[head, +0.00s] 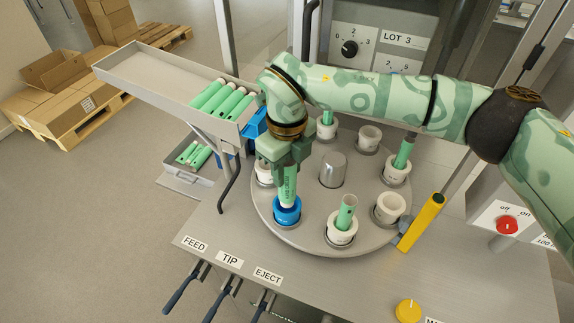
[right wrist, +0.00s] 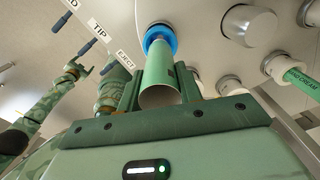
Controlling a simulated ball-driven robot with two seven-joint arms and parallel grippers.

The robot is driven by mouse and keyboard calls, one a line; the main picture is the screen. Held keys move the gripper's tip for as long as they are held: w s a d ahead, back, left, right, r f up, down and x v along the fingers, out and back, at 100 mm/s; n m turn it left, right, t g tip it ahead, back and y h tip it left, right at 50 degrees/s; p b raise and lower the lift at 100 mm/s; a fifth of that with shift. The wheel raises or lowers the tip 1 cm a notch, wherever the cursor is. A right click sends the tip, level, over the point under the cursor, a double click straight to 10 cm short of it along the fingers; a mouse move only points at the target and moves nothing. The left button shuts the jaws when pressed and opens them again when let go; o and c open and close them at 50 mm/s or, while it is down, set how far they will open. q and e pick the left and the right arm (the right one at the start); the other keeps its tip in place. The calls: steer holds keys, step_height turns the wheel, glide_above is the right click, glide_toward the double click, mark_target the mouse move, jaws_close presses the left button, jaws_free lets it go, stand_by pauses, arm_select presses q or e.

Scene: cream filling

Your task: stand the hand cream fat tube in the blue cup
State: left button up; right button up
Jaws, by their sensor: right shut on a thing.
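The hand cream fat tube (head: 289,187) is green with dark lettering and stands nearly upright. My right gripper (head: 286,168) is shut on its upper part from above. The tube's lower end is at the mouth of the blue cup (head: 287,214) and looks to be inside it; how deep I cannot tell. In the right wrist view the tube (right wrist: 161,72) lies between the fingers, its open round end near the camera and its far end at the blue cup (right wrist: 159,36).
White cups ring the grey turntable (head: 300,238); some hold green tubes, such as the front one (head: 347,212), and one at right (head: 390,207) is empty. A metal dome (head: 332,170) sits mid-table. A yellow post (head: 424,222) stands right. A feed tray (head: 165,75) holds several tubes.

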mark_target(288, 188)
steer(key=shift+f+b, duration=0.9)
steer(key=shift+f, duration=0.8)
steer(key=shift+s+d+f+b, duration=0.1)
steer(key=shift+s+f+b, duration=0.15)
steer(key=shift+f, duration=0.25)
steer(key=shift+s+f+b, duration=0.15)
steer(key=shift+f+b, duration=0.1)
steer(key=shift+f, duration=0.2)
steer(key=o, duration=1)
steer(key=shift+o, duration=0.2)
step_height(288, 188, up, 18)
steer(key=p, duration=0.1)
steer(key=shift+w, duration=0.3)
steer(key=shift+r, duration=0.1)
